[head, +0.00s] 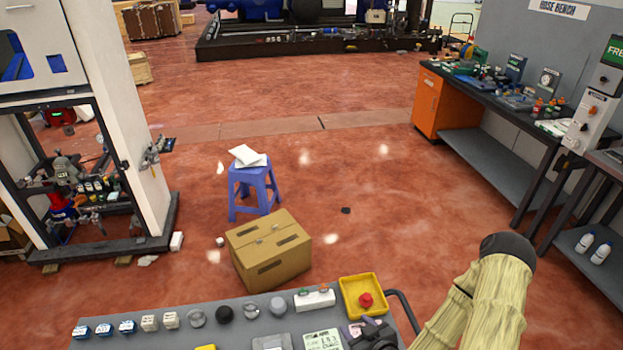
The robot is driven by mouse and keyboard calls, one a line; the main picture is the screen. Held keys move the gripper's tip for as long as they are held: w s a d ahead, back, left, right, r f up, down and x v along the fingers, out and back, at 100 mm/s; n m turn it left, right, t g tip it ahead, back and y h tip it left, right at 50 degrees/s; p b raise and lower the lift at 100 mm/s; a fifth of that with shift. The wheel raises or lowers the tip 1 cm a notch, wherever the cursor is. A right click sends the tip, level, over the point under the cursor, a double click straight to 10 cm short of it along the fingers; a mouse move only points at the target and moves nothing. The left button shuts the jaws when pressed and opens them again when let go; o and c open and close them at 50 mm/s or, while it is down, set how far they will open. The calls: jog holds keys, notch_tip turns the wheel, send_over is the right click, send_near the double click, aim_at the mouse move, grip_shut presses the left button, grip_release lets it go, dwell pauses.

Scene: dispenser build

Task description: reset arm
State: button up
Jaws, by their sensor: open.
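My arm (488,305) shows at the lower right in a pale, wrinkled sleeve, with a black rounded cap at its bend. From the bend, one sleeved part runs down and to the left and leaves the picture at the bottom edge. I cannot make out my gripper in this view.
A closed cardboard box (268,250) stands on the red floor beyond the panel. Behind it is a blue stool (254,189) with white papers. A white cabinet frame (130,120) stands left, a dark workbench (510,115) right. The middle floor is mostly clear.

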jog(key=s+d+r+m+g+h+b, duration=0.1)
jog(key=d+r+g+h+b, duration=0.3)
jog(key=r+g, duration=0.4)
jog(key=s+r+m+h, duration=0.1)
jog(key=s+r+m, duration=0.3)
jog(key=s+r, duration=0.3)
notch_tip(320, 180, up, 4)
jog(key=shift+s+a+m+g, duration=0.15)
jog(key=shift+a+m+g, duration=0.15)
jog(key=shift+a, duration=0.05)
